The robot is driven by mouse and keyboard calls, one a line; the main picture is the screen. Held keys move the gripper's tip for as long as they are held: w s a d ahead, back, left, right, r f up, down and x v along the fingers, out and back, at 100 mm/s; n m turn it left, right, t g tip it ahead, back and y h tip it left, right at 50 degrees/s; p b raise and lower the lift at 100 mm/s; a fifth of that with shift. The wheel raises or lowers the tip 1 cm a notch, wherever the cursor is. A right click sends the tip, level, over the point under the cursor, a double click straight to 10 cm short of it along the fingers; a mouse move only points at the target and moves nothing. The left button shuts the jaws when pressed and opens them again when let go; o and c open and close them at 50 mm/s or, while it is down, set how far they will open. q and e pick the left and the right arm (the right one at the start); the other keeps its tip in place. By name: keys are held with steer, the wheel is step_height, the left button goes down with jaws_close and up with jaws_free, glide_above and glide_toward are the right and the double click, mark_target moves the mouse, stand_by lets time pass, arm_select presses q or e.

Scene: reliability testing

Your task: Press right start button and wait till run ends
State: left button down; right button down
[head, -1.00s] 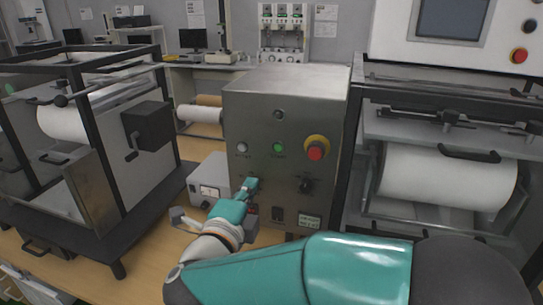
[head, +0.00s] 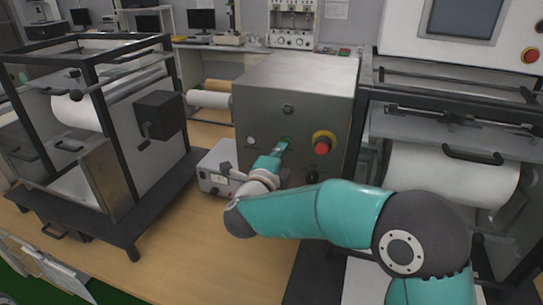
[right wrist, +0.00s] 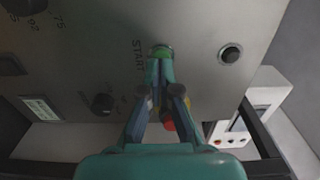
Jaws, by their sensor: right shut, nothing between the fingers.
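The grey metal control box (head: 298,85) stands on the bench in the middle of the head view. Its green button (head: 287,138) sits between a pale button (head: 250,141) on the left and a red emergency stop with a yellow collar (head: 322,145) on the right. My right gripper (head: 282,148) is shut and empty, its tips at the green button and partly covering it. In the right wrist view the fingertips overlap the lower edge of the green button (right wrist: 161,50), beside a START label. Contact and button depth cannot be told. My left gripper is not in view.
A black-framed roll machine (head: 85,130) stands left, and another machine with a white roll (head: 450,180) stands close on the right. A small grey instrument box (head: 215,175) sits left of the control box. The wooden bench front (head: 180,240) is clear.

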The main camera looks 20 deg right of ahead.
steer(key=shift+x, duration=0.85)
